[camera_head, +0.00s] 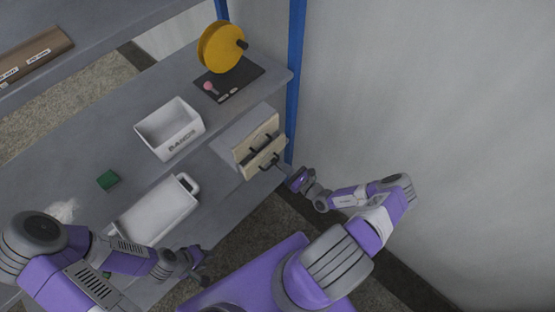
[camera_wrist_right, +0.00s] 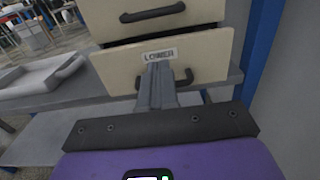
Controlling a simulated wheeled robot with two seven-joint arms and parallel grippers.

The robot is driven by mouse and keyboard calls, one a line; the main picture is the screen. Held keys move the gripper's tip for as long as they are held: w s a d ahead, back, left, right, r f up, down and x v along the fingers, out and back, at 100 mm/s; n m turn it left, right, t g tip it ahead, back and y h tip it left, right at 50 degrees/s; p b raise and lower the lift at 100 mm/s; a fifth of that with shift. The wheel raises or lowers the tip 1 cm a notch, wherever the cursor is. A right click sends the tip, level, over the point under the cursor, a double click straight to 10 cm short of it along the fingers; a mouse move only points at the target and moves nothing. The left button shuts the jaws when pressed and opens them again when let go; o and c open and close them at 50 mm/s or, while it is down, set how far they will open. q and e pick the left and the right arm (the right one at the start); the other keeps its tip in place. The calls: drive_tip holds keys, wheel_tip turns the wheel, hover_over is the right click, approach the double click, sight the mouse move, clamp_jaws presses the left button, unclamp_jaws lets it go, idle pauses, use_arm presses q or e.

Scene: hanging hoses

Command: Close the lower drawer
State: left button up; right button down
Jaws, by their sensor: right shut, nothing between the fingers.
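The drawer unit (camera_head: 236,133) is a small grey cabinet with two pale wood fronts and dark handles, at the right end of the shelf. The lower drawer front (camera_head: 262,161) seems to stand slightly further out than the upper one (camera_head: 262,134). In the right wrist view, the lower drawer front (camera_wrist_right: 213,60) bears a "LOWER" label, with a dark gap above it. My right gripper (camera_head: 279,167) is shut and empty, its tips (camera_wrist_right: 159,70) at the front just below the label, over the handle (camera_wrist_right: 189,78). Contact cannot be told. My left gripper (camera_head: 206,268) is low, away from the drawers; its jaws are unclear.
A white bin labelled "BANDS" (camera_head: 170,129), a white tray (camera_head: 155,211) and a green block (camera_head: 108,180) are left of the drawers. A blue post (camera_head: 295,60) and grey wall are close on the right.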

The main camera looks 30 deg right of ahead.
drive_tip(key=v, duration=0.6)
drive_tip(key=shift+s+p, duration=0.2)
drive_tip(key=shift+p, duration=0.2)
drive_tip(key=c, duration=1.8)
unclamp_jaws()
drive_tip(key=shift+s+d, duration=0.1)
drive_tip(key=shift+s, duration=0.2)
drive_tip(key=shift+o, duration=1.2)
drive_tip(key=shift+s, duration=0.15)
drive_tip(key=shift+o, duration=1.1)
drive_tip(key=shift+f+n, duration=0.15)
drive_tip(key=shift+n, duration=0.25)
drive_tip(key=shift+o, duration=0.8)
drive_tip(key=shift+w+f+n, duration=0.1)
drive_tip(key=shift+w+n, duration=0.15)
drive_tip(key=shift+n, duration=0.45)
drive_tip(key=w+a+f+n+g+b, duration=0.1)
drive_tip(key=w+f+n+b, duration=0.1)
drive_tip(key=w+n, duration=0.3)
drive_tip(key=w+a+f+n+g+b, duration=0.1)
drive_tip(key=w+a+f+n+b, duration=0.1)
drive_tip(key=w+n, duration=0.4)
drive_tip(key=n, duration=0.5)
drive_tip(key=shift+a+f+h, duration=0.2)
drive_tip(key=shift+a+h, duration=0.1)
drive_tip(key=shift+a, duration=0.05)
